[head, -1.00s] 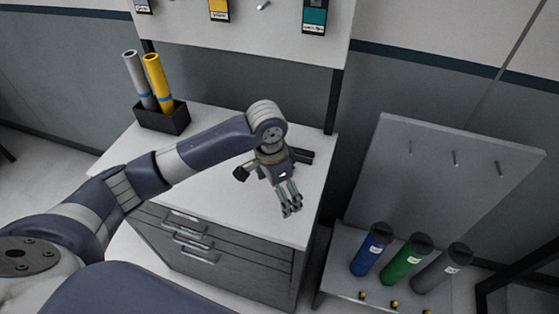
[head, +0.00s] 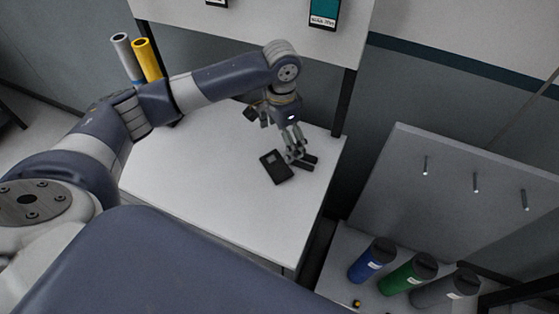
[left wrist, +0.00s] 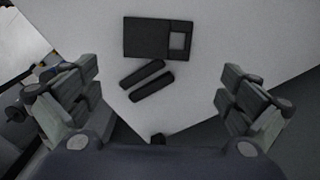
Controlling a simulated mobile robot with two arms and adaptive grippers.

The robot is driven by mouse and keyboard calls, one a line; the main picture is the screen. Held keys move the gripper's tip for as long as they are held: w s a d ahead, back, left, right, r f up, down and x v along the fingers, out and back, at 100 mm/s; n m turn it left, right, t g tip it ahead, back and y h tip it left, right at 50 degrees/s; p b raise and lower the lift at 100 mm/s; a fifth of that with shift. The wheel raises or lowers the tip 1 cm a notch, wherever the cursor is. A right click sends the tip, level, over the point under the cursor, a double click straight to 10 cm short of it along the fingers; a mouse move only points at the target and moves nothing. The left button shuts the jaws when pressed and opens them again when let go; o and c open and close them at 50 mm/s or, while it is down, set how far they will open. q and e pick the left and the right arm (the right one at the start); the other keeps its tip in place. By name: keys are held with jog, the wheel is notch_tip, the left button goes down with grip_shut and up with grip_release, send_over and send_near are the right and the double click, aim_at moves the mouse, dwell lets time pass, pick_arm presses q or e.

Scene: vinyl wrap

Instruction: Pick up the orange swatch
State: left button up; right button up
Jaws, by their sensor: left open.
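No orange swatch face shows in either view. A flat dark card (head: 276,167) with a small pale window lies on the white cabinet top (head: 225,200). In the left wrist view the card (left wrist: 146,38) lies at top centre. Two short black bars (left wrist: 147,80) lie side by side just below it there. My left gripper (head: 297,153) is open and empty, pointing down above the bars, right of the card in the head view. In the left wrist view its fingers are wide apart at both sides of the picture. My right gripper is out of view.
A teal sample card (head: 324,12) hangs on the white panel behind. A yellow roll (head: 147,60) and a grey roll (head: 125,55) stand at the back left. Blue (head: 371,262), green (head: 407,275) and grey rolls (head: 457,286) stand at lower right. The cabinet top's front is clear.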

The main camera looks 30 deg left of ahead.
aim_at(279, 164)
pick_arm(q)
jog(key=f, duration=0.3)
jog(key=shift+s, duration=0.2)
jog(key=shift+f+p, duration=0.25)
jog(key=shift+p, duration=0.2)
jog(key=f, duration=0.1)
jog(key=f+p, duration=0.1)
jog(key=f, duration=0.1)
jog(key=f+p, duration=0.1)
jog(key=shift+s+f, duration=0.15)
jog(key=shift+s, duration=0.15)
jog(key=shift+f, duration=0.25)
jog(key=shift+w, duration=0.1)
jog(key=c, duration=0.8)
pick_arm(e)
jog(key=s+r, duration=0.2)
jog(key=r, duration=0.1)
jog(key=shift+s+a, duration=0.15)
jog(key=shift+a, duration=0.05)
pick_arm(q)
jog(key=shift+o, duration=0.2)
